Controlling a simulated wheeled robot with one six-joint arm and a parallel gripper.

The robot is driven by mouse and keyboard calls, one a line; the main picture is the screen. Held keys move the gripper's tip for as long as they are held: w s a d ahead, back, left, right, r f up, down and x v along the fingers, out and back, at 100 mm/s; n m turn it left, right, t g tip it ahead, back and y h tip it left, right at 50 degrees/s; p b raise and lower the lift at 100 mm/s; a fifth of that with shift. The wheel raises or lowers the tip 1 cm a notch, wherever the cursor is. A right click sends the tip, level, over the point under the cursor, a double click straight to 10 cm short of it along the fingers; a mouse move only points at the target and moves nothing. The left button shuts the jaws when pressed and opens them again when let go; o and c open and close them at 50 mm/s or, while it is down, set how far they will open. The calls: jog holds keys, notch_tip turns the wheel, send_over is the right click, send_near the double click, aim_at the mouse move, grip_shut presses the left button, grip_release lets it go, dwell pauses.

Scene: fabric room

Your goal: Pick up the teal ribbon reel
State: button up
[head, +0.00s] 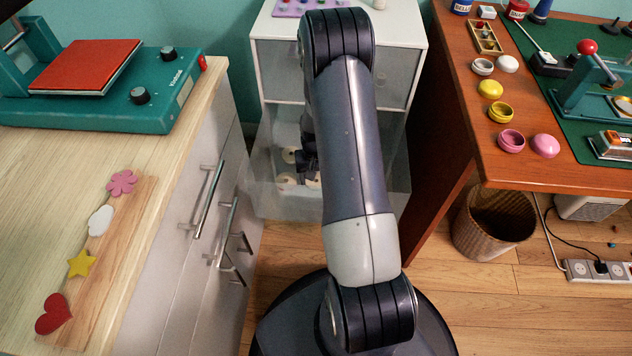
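I cannot make out a teal ribbon reel in the head view; my arm covers the middle of the picture. A pale open drawer (262,195) stands out from the white cabinet (275,75). In it are small round cream pieces (289,155), perhaps reels, left of my arm. My gripper (309,165) is a small dark shape over or in the drawer, mostly hidden behind my arm. Whether it is open, shut or holding something does not show.
At left is a wooden-topped counter (60,165) with a teal press (150,105) and felt shapes; its drawer handles face my arm. At right is a brown desk (470,110) with small jars, a wicker basket (495,225) and a power strip (595,270).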

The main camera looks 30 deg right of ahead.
jog(key=c, duration=0.6)
